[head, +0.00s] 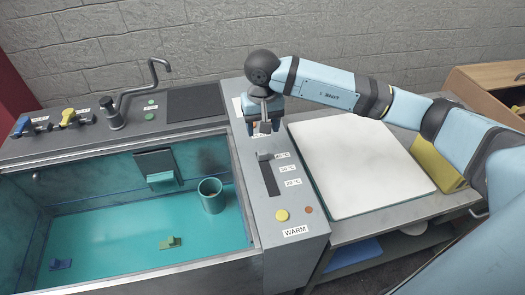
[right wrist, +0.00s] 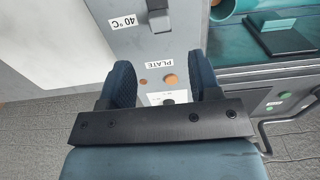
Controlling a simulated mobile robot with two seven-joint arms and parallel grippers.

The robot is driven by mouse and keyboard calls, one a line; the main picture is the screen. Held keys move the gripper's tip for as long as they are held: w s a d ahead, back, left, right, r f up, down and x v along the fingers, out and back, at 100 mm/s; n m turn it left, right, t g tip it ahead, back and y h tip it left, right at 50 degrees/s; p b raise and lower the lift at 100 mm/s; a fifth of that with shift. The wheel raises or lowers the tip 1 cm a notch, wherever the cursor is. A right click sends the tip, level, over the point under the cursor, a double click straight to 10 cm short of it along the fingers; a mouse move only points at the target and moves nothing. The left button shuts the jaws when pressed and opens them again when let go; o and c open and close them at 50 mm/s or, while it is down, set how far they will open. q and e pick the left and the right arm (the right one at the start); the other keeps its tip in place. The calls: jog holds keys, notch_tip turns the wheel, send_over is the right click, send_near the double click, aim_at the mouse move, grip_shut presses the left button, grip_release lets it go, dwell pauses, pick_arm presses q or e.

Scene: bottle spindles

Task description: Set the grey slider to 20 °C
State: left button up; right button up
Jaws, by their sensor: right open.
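The grey slider (head: 265,155) sits at the top end of its dark vertical slot (head: 271,180) on the grey panel, level with the 40 °C label (head: 282,155). The 20 °C label (head: 292,182) is the lowest of the three beside the slot. In the right wrist view the slider (right wrist: 158,17) shows at the top edge, beside the 40 °C label (right wrist: 123,23). My right gripper (head: 264,127) is above the panel, just beyond the slider and apart from it. Its fingers (right wrist: 165,85) are open with nothing held. My left gripper is not in view.
A yellow button (head: 282,215) and a WARM label (head: 295,231) are below the slot. A teal basin (head: 100,228) with a cup (head: 211,195) is on the left. A white board (head: 360,165) lies on the right. A PLATE label (right wrist: 160,65) and orange light (right wrist: 171,80) show between my fingers.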

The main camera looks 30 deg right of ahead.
aim_at(263, 152)
notch_tip(263, 152, down, 10)
jog(key=shift+f+p, duration=0.1)
jog(key=shift+p, duration=0.2)
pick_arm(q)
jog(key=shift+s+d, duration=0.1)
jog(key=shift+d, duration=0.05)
